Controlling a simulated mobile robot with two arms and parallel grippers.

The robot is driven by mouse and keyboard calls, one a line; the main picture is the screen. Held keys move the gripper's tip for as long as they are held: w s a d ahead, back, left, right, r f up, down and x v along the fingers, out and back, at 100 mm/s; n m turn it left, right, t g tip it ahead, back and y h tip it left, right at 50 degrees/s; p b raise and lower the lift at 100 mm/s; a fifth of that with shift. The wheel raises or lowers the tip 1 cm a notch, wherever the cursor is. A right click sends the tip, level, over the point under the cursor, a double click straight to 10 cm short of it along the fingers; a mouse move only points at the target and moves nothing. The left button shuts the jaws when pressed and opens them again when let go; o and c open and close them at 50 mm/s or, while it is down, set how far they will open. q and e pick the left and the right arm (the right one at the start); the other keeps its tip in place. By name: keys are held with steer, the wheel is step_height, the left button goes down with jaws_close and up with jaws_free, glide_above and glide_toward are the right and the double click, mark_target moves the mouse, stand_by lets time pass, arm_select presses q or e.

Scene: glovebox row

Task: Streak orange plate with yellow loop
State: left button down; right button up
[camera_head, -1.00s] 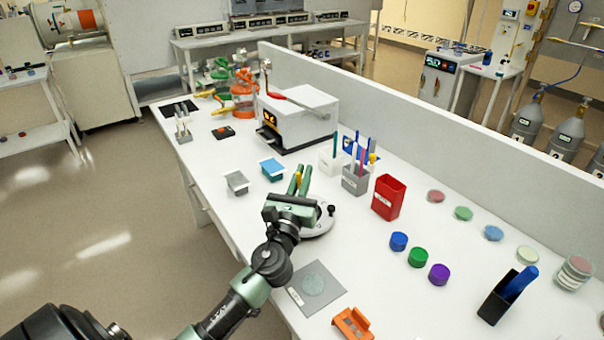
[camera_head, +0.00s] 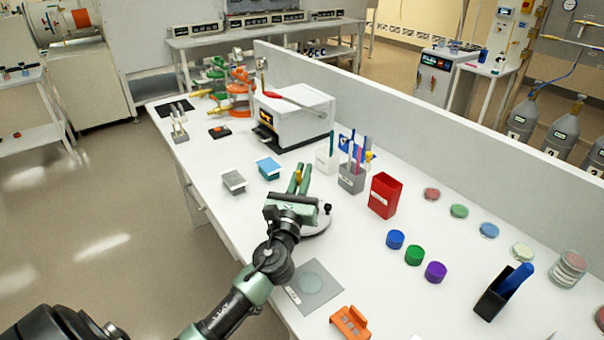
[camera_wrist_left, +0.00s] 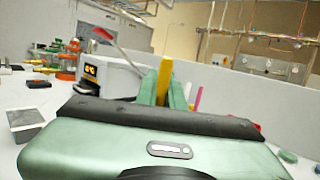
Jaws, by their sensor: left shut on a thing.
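My left gripper (camera_head: 299,180) is shut on a yellow upright thing, likely the yellow loop (camera_wrist_left: 165,82). It is above the bench, behind the grey mat (camera_head: 330,296), near a white round device (camera_head: 317,222). In the left wrist view the yellow piece stands between the green fingers; its lower end is hidden. I cannot make out a clearly orange plate. A pale round dish (camera_head: 310,283) lies on the grey mat. An orange holder (camera_head: 350,322) sits at the front edge. My right gripper is not in view.
A grey cup (camera_head: 351,182) holds coloured sticks beside a red bin (camera_head: 384,196). Blue (camera_head: 396,239), green (camera_head: 414,255) and purple (camera_head: 435,272) caps stand to the right. Several coloured dishes line the back wall. A black holder (camera_head: 495,300) stands at right.

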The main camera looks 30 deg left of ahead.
arm_select(q)
steer(key=shift+w+a, duration=0.35)
steer(key=shift+a, duration=0.4)
steer(key=shift+w+a, duration=0.3)
steer(key=shift+a, duration=0.45)
stand_by(1.3)
steer(key=shift+w+d, duration=0.15)
steer(key=shift+w, duration=0.25)
stand_by(0.4)
steer(key=shift+s+d+p, duration=0.2)
steer(key=shift+s+d, duration=0.1)
steer(key=shift+d, duration=0.5)
steer(key=shift+s+d+p, duration=0.2)
steer(key=shift+s+d, duration=0.1)
steer(key=shift+d, duration=0.45)
stand_by(1.4)
steer(key=shift+r, duration=0.1)
step_height(320, 180, up, 6)
steer(key=p, duration=0.6)
stand_by(0.5)
